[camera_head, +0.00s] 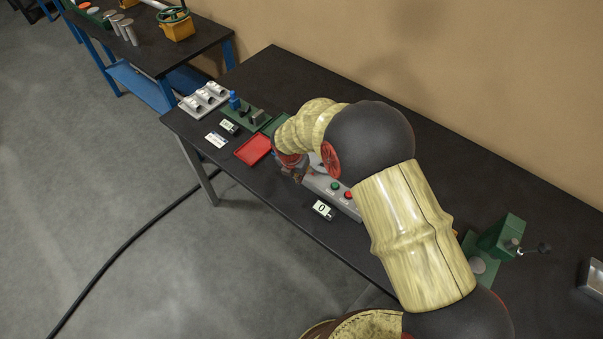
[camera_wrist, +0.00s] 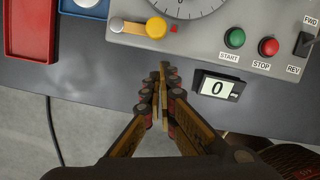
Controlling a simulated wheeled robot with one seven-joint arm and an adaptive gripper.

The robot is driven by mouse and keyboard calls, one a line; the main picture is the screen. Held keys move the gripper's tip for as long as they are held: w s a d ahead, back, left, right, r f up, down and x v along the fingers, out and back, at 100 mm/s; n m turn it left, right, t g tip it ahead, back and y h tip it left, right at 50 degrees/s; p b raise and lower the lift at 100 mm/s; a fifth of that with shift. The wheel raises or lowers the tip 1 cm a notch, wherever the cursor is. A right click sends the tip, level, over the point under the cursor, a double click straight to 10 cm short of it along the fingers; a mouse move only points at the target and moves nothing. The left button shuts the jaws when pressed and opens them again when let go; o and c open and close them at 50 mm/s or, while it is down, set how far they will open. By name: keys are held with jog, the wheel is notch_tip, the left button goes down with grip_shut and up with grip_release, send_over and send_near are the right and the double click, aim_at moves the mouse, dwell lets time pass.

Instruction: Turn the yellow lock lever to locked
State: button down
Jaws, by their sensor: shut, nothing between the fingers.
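The yellow lock lever (camera_wrist: 156,27) is on the grey control panel (camera_wrist: 200,50) in the wrist view, below the dial. It has a round yellow knob, and a short bar runs left from it to a small silver disc (camera_wrist: 116,24). A small red mark (camera_wrist: 173,29) is just right of the knob. My gripper (camera_wrist: 163,72) is shut and empty, its fingertips below the knob in the picture and apart from it. In the head view my arm hides the lever and most of the gripper.
Green START (camera_wrist: 235,38) and red STOP (camera_wrist: 268,47) buttons, a FWD/REV switch (camera_wrist: 305,42) and a display reading 0 (camera_wrist: 217,87) are to the right. A red tray (camera_wrist: 30,30) is at left. A green clamp-like device (camera_head: 500,238) stands right of my arm.

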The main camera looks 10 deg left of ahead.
jog(key=s+v, duration=0.1)
jog(key=v, duration=0.9)
jog(key=shift+s, duration=0.2)
